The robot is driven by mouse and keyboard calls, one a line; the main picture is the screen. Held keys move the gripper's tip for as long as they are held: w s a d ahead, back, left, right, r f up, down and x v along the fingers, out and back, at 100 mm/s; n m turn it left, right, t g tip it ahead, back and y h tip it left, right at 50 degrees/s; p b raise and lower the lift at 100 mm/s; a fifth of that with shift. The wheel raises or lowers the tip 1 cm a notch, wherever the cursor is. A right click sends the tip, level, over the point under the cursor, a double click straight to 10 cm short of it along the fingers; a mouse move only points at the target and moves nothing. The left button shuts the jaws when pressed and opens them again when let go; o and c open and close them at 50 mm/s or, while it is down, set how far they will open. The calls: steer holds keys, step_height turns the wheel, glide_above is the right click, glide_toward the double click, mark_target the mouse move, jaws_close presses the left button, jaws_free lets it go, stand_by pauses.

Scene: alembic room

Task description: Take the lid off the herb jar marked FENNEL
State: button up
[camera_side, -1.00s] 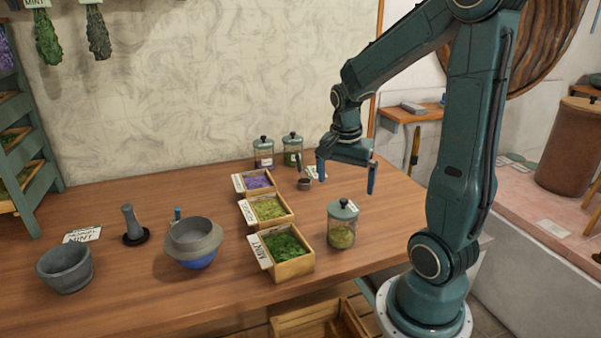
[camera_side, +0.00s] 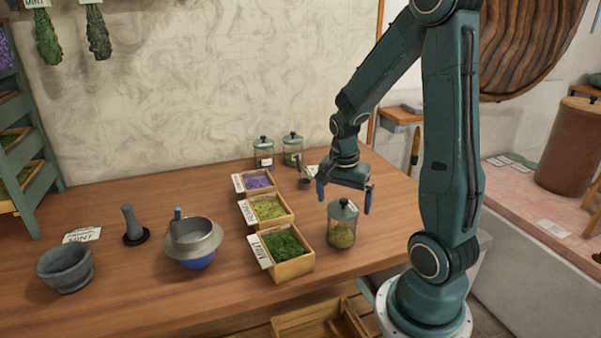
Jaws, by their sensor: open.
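A lidded glass jar with greenish-yellow contents (camera_side: 341,235) stands upright on the table, right of the herb boxes. Its grey-green lid (camera_side: 343,210) with a dark knob is on. No label on this jar is readable from here. Two more lidded glass jars stand by the wall, one with a purple-looking content (camera_side: 263,155) and one green (camera_side: 292,152). Which jar is marked FENNEL cannot be read. My gripper (camera_side: 344,202) is open and empty, pointing down, its two blue fingers apart above or just behind the front jar's lid; the exact depth is unclear.
Boxes of purple herb (camera_side: 257,182), pale green herb (camera_side: 268,209) and dark green herb marked MINT (camera_side: 284,246) stand left of the front jar. A small dark cup (camera_side: 304,183) stands behind. A bowl (camera_side: 193,240), pestle (camera_side: 131,224) and mortar (camera_side: 65,268) are at left.

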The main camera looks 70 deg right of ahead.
steer(key=shift+f, duration=0.45)
steer(key=c, duration=1.1)
